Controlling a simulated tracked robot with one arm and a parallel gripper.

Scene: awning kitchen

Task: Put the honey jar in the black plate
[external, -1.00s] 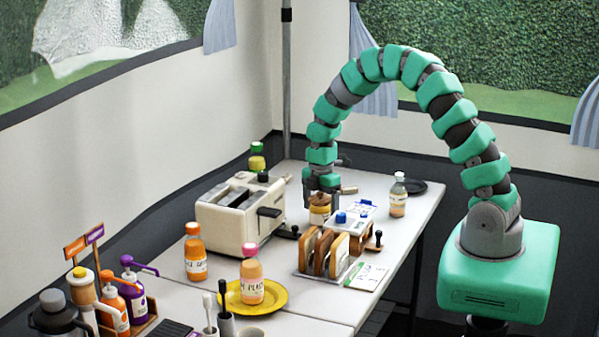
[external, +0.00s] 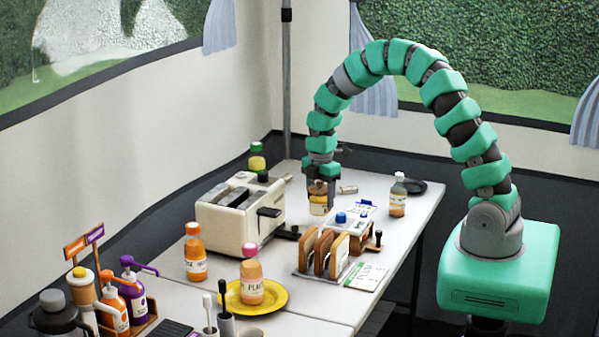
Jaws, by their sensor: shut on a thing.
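The honey jar (external: 318,205) is a small amber jar with a brown lid and a pale label. My gripper (external: 318,187) is shut on it from above, around the lid. The jar looks upright and seems to be lifted a little off the table, though its underside is hard to make out. The black plate (external: 428,187) lies flat at the far right of the table, partly behind a bottle, and looks empty. It is to the right of my gripper and apart from it.
A toast rack (external: 325,254) and blue-topped items (external: 341,217) are in front of the jar. A cream toaster (external: 240,220) stands at left. A yellow plate (external: 275,306) holds a bottle.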

